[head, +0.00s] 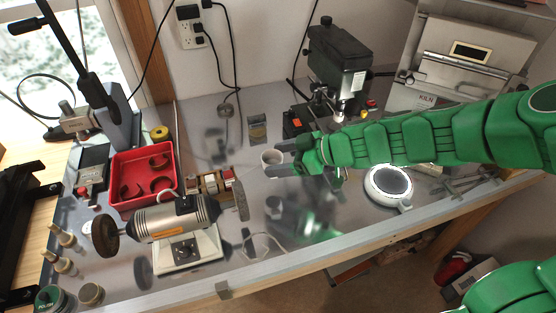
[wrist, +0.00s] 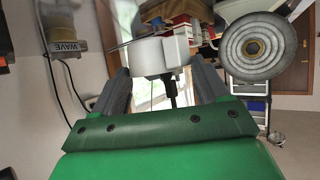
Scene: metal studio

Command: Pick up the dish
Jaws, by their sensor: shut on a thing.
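The dish (head: 271,157) is a small white round cup near the middle of the metal bench in the head view. My green gripper (head: 280,158) reaches in from the right, its grey fingers shut on the dish from two sides. A reflection lies well below it on the bench, so the dish appears to be held above the surface. In the wrist view, the white dish (wrist: 160,55) sits between the two grey fingers (wrist: 159,70). Its inside is hidden there.
A bench grinder (head: 170,220) and a red tray (head: 145,178) stand at left. A black drill press (head: 338,60) stands behind my gripper, with a kiln (head: 462,65) at back right. A round white-rimmed plate (head: 389,186) lies under my arm.

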